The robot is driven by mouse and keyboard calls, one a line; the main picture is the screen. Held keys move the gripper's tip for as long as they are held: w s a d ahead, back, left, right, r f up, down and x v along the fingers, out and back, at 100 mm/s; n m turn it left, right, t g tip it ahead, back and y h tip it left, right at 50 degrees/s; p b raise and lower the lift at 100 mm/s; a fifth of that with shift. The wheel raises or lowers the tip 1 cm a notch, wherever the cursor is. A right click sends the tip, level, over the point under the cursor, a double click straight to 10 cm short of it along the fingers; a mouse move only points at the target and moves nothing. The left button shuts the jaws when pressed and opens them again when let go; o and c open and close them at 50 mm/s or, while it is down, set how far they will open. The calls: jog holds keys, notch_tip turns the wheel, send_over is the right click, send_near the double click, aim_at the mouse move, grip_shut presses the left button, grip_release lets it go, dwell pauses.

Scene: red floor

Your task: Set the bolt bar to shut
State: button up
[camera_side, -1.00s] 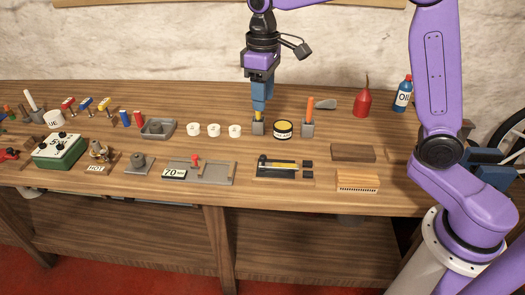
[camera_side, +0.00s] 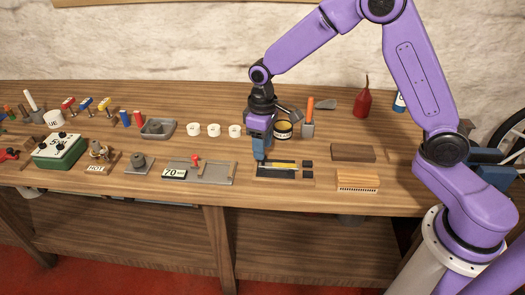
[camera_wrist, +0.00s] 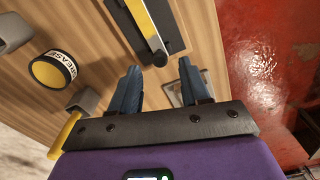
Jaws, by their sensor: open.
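Two dark blocks stand at the plate's right end. Contact cannot be told.
A yellow-topped grease tin (camera_side: 283,130) and an orange-handled tool in a holder (camera_side: 307,129) stand behind. A wooden block (camera_side: 352,153) and a brush (camera_side: 357,180) lie to the right.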

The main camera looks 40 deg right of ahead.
aim_at(277, 165)
jog(key=shift+f, duration=1.3)
jog(key=shift+c, duration=0.3)
grip_shut()
jog(key=shift+s+d, duration=1.35)
jog(key=shift+o, duration=0.3)
grip_release()
notch_tip(277, 165, up, 18)
jog(key=shift+f, duration=0.25)
